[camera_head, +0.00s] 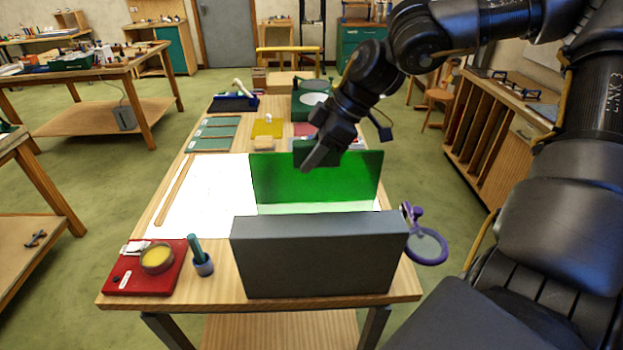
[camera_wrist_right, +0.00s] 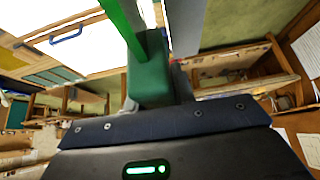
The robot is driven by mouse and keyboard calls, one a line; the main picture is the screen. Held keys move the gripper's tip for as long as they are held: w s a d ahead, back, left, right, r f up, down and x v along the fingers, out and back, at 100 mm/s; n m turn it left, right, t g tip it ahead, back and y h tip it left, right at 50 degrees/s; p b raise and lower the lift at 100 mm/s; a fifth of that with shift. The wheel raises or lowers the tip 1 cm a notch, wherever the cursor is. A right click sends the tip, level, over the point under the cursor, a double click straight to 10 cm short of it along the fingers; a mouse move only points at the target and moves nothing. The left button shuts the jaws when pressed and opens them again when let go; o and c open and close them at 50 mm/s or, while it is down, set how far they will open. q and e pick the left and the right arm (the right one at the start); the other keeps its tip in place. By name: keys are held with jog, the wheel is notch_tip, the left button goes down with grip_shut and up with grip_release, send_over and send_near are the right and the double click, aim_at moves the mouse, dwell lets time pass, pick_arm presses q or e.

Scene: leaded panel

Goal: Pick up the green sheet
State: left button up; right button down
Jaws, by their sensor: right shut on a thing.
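The green sheet (camera_head: 315,180) is a translucent pane standing upright just behind a dark grey box (camera_head: 318,262) in the head view. My right gripper (camera_head: 318,155) comes down from above and is shut on the sheet's upper edge. In the right wrist view, the sheet shows nearly edge-on as a bright green strip (camera_wrist_right: 122,22) running to the dark green finger (camera_wrist_right: 149,82). A pale green band lies below the sheet. I cannot tell whether its lower edge is clear of the box and table. My left gripper is not in view.
A white sheet (camera_head: 208,195) lies on the wooden table. A yellow piece (camera_head: 268,127) and green panels (camera_head: 212,143) lie farther back.

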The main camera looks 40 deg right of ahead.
notch_tip(320, 180, up, 21)
jog(key=b, duration=0.3)
jog(key=shift+r+b, duration=0.2)
jog(key=shift+b, duration=0.15)
